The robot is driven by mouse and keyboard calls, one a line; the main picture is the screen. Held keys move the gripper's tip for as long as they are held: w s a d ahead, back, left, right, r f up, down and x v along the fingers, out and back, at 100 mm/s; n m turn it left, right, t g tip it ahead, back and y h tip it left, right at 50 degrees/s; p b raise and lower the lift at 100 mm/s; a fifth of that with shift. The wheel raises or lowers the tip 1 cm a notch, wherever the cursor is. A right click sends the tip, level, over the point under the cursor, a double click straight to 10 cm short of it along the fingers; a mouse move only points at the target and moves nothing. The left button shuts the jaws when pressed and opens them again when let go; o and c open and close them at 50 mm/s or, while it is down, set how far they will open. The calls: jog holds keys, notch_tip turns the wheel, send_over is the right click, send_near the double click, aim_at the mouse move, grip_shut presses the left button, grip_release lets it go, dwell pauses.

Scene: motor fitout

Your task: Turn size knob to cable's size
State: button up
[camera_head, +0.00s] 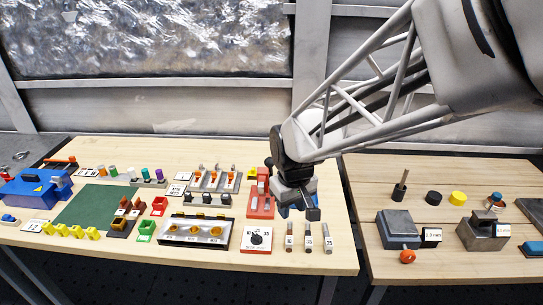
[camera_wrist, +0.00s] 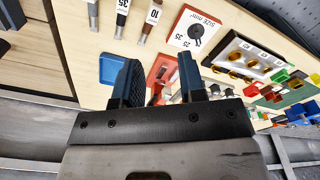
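The size knob (camera_head: 256,237) is a dark round knob on a white plate with a red-orange edge, near the table's front edge. In the wrist view the knob (camera_wrist: 195,31) sits above the right finger, on a plate printed "SIZE mm²"; its exact pointer setting is too small to read. Three cable pieces with white number tags lie right of the plate, among them the middle cable (camera_head: 308,238). In the wrist view one tag reads 35 (camera_wrist: 122,20) and another reads 10 (camera_wrist: 153,15). My gripper (camera_head: 311,211) (camera_wrist: 158,60) is open and empty, above and right of the knob.
A red tool (camera_head: 261,205) stands behind the knob plate, close to my gripper. A blue tray (camera_wrist: 112,68) lies beside the left finger. A black-framed tray (camera_head: 194,243) lies left of the knob. A second table (camera_head: 450,275) stands at right.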

aim_at(256, 235)
jog(key=w+a+f+n, duration=0.1)
jog(key=a+f, duration=0.1)
jog(key=a, duration=0.1)
jog(key=w+a+f, duration=0.1)
jog(key=a+f, duration=0.1)
jog(key=a, duration=0.1)
jog(key=w+a+f+n, duration=0.1)
jog(key=a+f, duration=0.1)
jog(key=a, duration=0.1)
jog(key=shift+w+a+f+n+g, duration=0.2)
jog(key=shift+f+n+g, duration=0.1)
jog(key=shift+f+g, duration=0.1)
jog(key=shift+f, duration=3.9)
grip_shut()
